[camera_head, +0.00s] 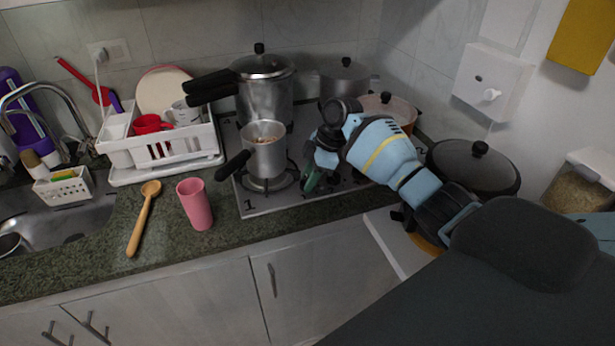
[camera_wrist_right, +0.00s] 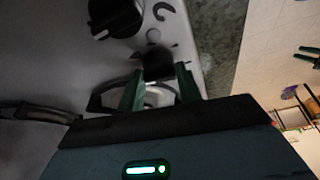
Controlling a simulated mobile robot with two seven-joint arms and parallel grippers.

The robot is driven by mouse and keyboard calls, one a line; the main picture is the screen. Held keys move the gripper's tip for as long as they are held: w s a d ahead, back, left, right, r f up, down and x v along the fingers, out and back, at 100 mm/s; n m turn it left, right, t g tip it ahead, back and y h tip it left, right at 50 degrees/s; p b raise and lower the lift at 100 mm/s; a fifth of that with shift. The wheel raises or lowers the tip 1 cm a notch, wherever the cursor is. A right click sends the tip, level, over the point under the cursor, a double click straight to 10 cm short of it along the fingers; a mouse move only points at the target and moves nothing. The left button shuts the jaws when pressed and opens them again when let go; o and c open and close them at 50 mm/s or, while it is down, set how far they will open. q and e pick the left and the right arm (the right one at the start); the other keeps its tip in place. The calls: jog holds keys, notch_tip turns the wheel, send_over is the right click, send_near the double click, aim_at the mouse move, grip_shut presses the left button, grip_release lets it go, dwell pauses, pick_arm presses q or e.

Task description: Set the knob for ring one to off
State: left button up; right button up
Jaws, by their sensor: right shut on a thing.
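The stove top (camera_head: 262,203) carries a printed "1" at its front left corner. My right gripper (camera_head: 309,180) is low over the front of the stove, right of the small saucepan, and its arm hides much of the knob area in the head view. In the right wrist view its two green fingers (camera_wrist_right: 160,88) stand on either side of a dark knob (camera_wrist_right: 158,66) and are shut on it. Which ring this knob serves cannot be read. A second black knob (camera_wrist_right: 113,17) with a white pointer mark sits beside it, apart from the fingers. My left gripper is not in view.
A small saucepan (camera_head: 265,158) with a black handle stands on the front left burner. A pressure cooker (camera_head: 265,90) and other pots stand behind. A pink cup (camera_head: 195,204) and a wooden spoon (camera_head: 143,220) are on the counter to the left.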

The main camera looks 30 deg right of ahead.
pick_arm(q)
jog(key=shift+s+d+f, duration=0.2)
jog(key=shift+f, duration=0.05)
pick_arm(e)
jog(key=shift+n, duration=0.5)
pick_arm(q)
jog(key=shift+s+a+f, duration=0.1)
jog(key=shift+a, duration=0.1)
pick_arm(e)
jog(key=o, duration=1)
